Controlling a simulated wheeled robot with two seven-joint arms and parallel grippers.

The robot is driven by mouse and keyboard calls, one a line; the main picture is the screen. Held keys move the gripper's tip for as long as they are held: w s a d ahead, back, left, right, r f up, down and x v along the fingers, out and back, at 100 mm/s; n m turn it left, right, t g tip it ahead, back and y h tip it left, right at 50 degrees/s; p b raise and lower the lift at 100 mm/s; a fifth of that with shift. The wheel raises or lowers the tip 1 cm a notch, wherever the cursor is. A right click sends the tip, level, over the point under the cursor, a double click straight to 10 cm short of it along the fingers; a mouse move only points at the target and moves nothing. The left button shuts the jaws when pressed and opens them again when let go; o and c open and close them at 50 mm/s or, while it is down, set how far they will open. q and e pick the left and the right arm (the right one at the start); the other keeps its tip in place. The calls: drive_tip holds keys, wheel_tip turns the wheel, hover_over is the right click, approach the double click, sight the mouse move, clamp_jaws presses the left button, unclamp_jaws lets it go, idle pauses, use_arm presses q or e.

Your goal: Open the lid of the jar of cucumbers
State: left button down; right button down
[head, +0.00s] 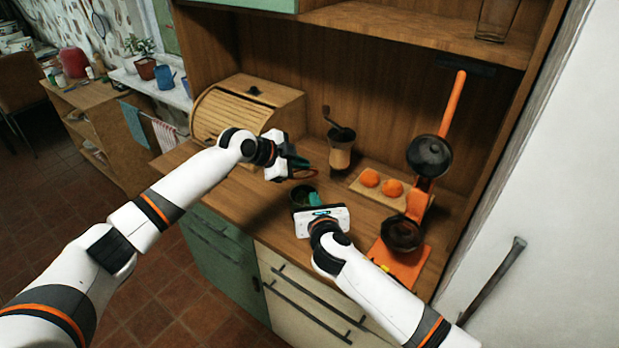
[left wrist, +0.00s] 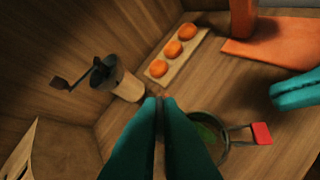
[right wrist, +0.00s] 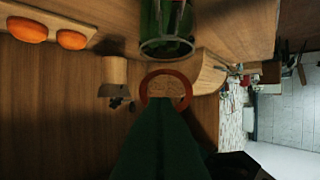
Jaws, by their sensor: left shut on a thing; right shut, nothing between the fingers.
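The glass jar of cucumbers (head: 305,196) stands on the wooden counter, green inside. The right wrist view shows its rim and green contents (right wrist: 165,25). Its lid, with a red ring (right wrist: 146,90), stands tilted up off the jar mouth; the red edge also shows in the head view (head: 311,172). My left gripper (head: 301,163) is shut at the lid, above the jar; its fingers hide the grip in the left wrist view (left wrist: 160,100). My right gripper (head: 318,200) is shut and empty beside the jar. A wire clasp with a red tab (left wrist: 262,133) sits at the jar's side.
A coffee grinder (head: 341,148) and a board with oranges (head: 369,178) stand behind. An orange juicer press (head: 404,235) stands to the right. A wooden bread box (head: 235,108) is at the back left. Some counter is clear left of the jar.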

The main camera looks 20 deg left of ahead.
sight(307, 171)
drive_tip(key=x, duration=0.3)
drive_tip(key=shift+w+a, duration=0.15)
drive_tip(key=shift+w, duration=0.05)
drive_tip(key=w, duration=0.1)
drive_tip(key=w+a+r, duration=0.1)
drive_tip(key=shift+w+a+r, duration=0.1)
drive_tip(key=shift+w, duration=0.2)
drive_tip(key=shift+w+a+r, duration=0.2)
drive_tip(key=shift+w, duration=0.2)
drive_tip(key=shift+r, duration=0.1)
use_arm(q)
drive_tip(key=shift+r, duration=0.1)
use_arm(e)
drive_tip(key=shift+w, duration=0.1)
